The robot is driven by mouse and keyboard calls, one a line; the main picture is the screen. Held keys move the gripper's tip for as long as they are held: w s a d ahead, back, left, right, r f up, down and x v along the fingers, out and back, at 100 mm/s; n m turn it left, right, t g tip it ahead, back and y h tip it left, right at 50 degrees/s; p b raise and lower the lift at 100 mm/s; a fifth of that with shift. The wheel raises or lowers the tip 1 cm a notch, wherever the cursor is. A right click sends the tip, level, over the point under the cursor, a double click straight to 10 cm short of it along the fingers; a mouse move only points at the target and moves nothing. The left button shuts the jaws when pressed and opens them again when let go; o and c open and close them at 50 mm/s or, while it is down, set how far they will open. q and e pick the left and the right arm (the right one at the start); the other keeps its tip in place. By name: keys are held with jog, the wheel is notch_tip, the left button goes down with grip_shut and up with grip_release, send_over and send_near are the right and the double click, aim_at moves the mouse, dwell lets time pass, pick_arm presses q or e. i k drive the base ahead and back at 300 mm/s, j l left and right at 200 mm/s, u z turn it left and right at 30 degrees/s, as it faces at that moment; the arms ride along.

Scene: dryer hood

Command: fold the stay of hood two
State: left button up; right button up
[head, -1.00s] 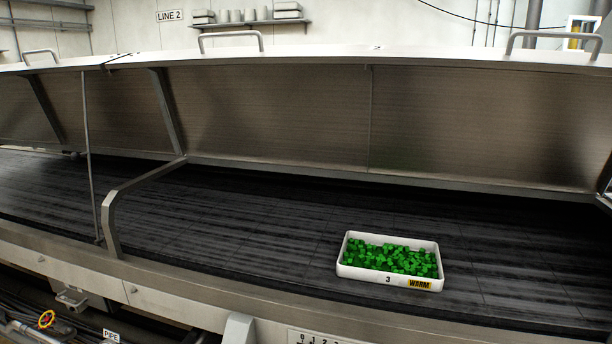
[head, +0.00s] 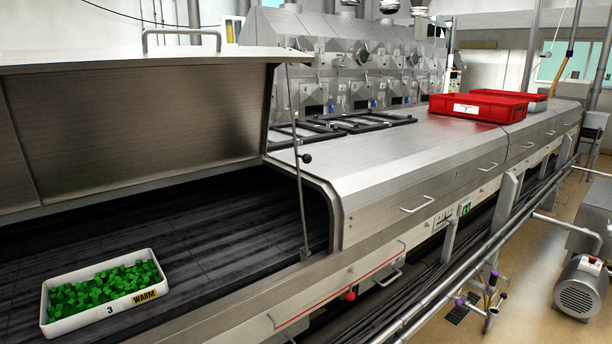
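A raised steel hood (head: 130,115) stands open on the left of the head view, with a bar handle on top. A thin metal stay (head: 300,205) with a black knob (head: 306,158) runs nearly upright at its right end, from the hood's upper edge down to the frame rail. I cannot read a number on this hood, so I cannot tell if it is hood two. Neither of my grippers is in view.
A white tray (head: 68,325) of green cubes, marked 3 and WARM, sits on the dark belt (head: 200,220). Closed hoods (head: 400,160) continue to the right, with black frames (head: 365,122) and red crates (head: 470,106) on top. Pipes and a motor (head: 580,288) stand at right.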

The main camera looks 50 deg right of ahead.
aim_at(307, 158)
jog(key=l+z, duration=0.1)
jog(key=z, duration=1.7)
